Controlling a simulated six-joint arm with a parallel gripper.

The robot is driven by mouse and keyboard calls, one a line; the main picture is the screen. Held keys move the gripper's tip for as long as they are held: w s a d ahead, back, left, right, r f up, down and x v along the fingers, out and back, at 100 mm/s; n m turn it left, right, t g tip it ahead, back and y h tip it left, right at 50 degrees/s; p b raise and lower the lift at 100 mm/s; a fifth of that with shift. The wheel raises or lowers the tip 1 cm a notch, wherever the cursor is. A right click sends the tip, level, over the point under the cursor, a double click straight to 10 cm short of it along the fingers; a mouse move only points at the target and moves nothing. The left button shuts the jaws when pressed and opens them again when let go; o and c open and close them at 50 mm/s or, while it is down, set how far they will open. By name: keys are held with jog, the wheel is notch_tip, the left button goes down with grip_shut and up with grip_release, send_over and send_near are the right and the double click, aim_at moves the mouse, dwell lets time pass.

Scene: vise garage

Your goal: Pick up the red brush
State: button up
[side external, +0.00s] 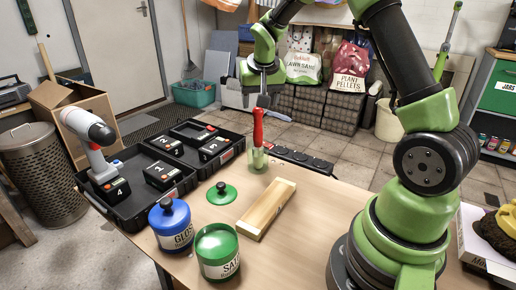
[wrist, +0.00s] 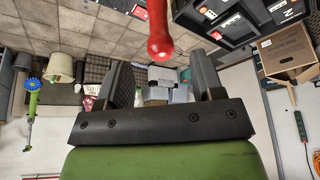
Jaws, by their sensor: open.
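The red brush (side external: 258,127) stands upright near the table's far edge, its red handle pointing up. Its lower end is in or behind a small pale greenish piece (side external: 258,158); I cannot tell which. In the wrist view, the rounded end of the red handle (wrist: 160,45) shows at the top centre, beyond and between the two dark fingers of my gripper (wrist: 162,80). The rest of the brush is cut off there.
A black tray (side external: 140,213) with numbered battery packs and a drill (side external: 88,135) is at left. A blue jar (side external: 171,226), a green jar (side external: 217,252), a green lid (side external: 221,193) and a wooden block (side external: 266,209) are in front. A black power strip (side external: 300,159) lies behind.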

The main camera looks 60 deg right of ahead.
aim_at(258, 110)
jog(key=x, duration=0.4)
jog(key=shift+f, duration=0.25)
jog(key=c, duration=1)
jog(key=shift+r, duration=0.2)
